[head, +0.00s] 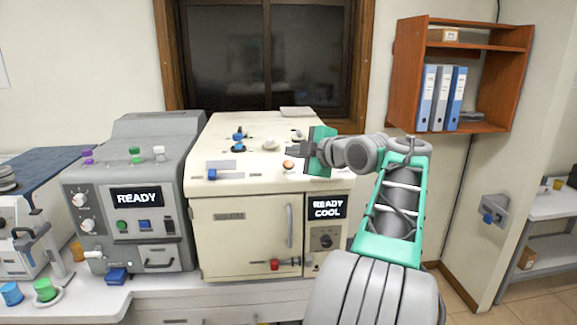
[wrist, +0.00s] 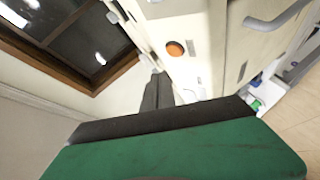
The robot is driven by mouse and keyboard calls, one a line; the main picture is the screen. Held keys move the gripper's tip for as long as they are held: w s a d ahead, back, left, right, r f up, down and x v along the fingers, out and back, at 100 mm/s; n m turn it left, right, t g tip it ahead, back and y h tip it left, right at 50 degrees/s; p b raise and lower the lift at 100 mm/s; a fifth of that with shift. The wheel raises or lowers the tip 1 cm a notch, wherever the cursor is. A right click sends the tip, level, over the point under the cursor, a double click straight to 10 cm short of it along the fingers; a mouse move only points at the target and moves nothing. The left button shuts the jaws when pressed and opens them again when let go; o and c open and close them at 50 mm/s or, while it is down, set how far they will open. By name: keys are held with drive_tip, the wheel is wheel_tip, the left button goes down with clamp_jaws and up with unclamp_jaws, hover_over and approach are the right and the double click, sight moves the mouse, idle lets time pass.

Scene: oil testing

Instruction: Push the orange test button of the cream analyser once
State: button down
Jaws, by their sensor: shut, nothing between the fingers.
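The cream analyser (head: 245,225) stands on the bench in the middle of the head view, with a display reading READY COOL. Its round orange test button (head: 288,165) is on the sloped upper front panel. The button also shows in the wrist view (wrist: 175,50), beyond the fingers. My gripper (head: 290,149) is shut and empty. In the head view its dark fingertips point left, just above and behind the button in the picture. In the wrist view the fingers (wrist: 158,88) appear below and left of the button, apart from it.
A grey machine (head: 135,200) with a READY display stands left of the analyser. Blue and white knobs rise from the analyser's top. A wooden shelf (head: 410,75) hangs at right.

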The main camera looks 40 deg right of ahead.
drive_tip(key=shift+w+d+f+b, duration=0.2)
drive_tip(key=shift+w+f, duration=0.1)
drive_tip(key=shift+f, duration=0.2)
drive_tip(key=shift+w+d+f+b, duration=0.2)
drive_tip(key=shift+w+f, duration=0.05)
drive_tip(key=shift+f, duration=0.2)
drive_tip(key=shift+f, duration=0.1)
idle(1.2)
drive_tip(key=shift+w+d+f+b, duration=0.15)
drive_tip(key=shift+w+f+b, duration=0.1)
drive_tip(key=shift+b, duration=0.2)
drive_tip(key=shift+w+d+f+b, duration=0.1)
drive_tip(key=shift+w+f+b, duration=0.05)
drive_tip(key=shift+f+b, duration=0.2)
idle(0.4)
drive_tip(key=shift+r, duration=0.1)
idle(0.4)
drive_tip(key=shift+s+a+r, duration=0.25)
drive_tip(key=shift+s+r, duration=0.15)
drive_tip(key=shift+r, duration=0.2)
drive_tip(key=shift+s+a+r+p, duration=0.15)
drive_tip(key=shift+s+a+r, duration=0.2)
drive_tip(key=shift+r, duration=0.35)
drive_tip(key=shift+s+a+r+p, duration=0.2)
drive_tip(key=shift+s+r, duration=0.25)
drive_tip(key=shift+r, duration=0.2)
drive_tip(key=shift+s+a+r+p, duration=0.1)
drive_tip(key=shift+s+a+r, duration=0.25)
drive_tip(key=shift+r, duration=0.35)
drive_tip(key=shift+d, duration=0.1)
